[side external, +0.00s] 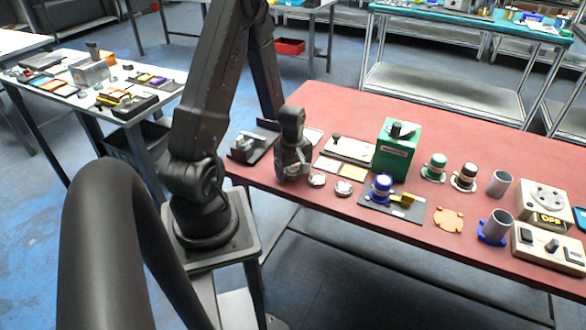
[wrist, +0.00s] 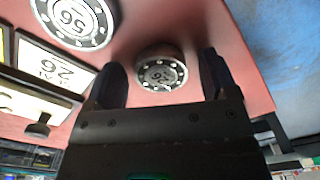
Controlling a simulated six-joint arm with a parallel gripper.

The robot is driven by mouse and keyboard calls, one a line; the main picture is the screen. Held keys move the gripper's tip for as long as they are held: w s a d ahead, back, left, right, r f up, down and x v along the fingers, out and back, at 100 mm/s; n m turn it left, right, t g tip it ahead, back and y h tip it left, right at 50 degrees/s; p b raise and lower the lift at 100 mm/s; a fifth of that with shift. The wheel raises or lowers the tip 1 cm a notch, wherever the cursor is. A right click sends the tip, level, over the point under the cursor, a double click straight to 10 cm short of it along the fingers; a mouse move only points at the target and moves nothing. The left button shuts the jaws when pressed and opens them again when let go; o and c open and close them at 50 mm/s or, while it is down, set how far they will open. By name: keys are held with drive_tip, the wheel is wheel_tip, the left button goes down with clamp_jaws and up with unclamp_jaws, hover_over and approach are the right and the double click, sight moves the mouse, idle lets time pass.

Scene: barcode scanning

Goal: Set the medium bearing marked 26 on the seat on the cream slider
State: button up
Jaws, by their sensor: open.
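The medium bearing (wrist: 160,72), a silver-rimmed disc with a dark face that appears to read 26, lies on the red table. In the wrist view it sits between the two fingers of my gripper (wrist: 160,63), with a gap on each side. In the side view my gripper (side external: 293,174) is low over the table's near left part and hides this bearing. My gripper is open and empty. The cream slider (side external: 348,149), with a dark knob, lies behind and right of my gripper. Its seat cannot be made out.
A larger bearing reading 56 (wrist: 75,20) lies beside it. Two silver bearings (side external: 317,180) (side external: 344,188) lie right of my gripper, near label cards (side external: 352,171). A green box (side external: 397,149) and a blue-topped part on a grey plate (side external: 381,187) stand further right. A black fixture (side external: 252,145) is left.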

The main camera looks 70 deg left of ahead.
sight(293, 170)
wheel_tip(293, 170, up, 13)
drive_tip(key=w+d+r+m+t+y, duration=0.1)
drive_tip(key=w+d+r+m+t, duration=0.1)
drive_tip(key=d+r+m, duration=0.75)
drive_tip(key=s+d+r+m+t, duration=0.1)
drive_tip(key=s+d+r+m, duration=0.2)
drive_tip(key=d+m, duration=0.2)
drive_tip(key=s+d+r+m+t, duration=0.2)
drive_tip(key=s+d+r+m, duration=0.1)
drive_tip(key=d, duration=0.7)
drive_tip(key=shift+r+m+h, duration=0.4)
drive_tip(key=shift+r+m, duration=0.05)
drive_tip(key=shift+m, duration=0.4)
drive_tip(key=shift+o, duration=0.5)
drive_tip(key=shift+s+d+r+m+t, duration=0.1)
drive_tip(key=shift+s+d+m+t, duration=0.2)
drive_tip(key=shift+s+d+m, duration=0.15)
drive_tip(key=shift+a, duration=0.1)
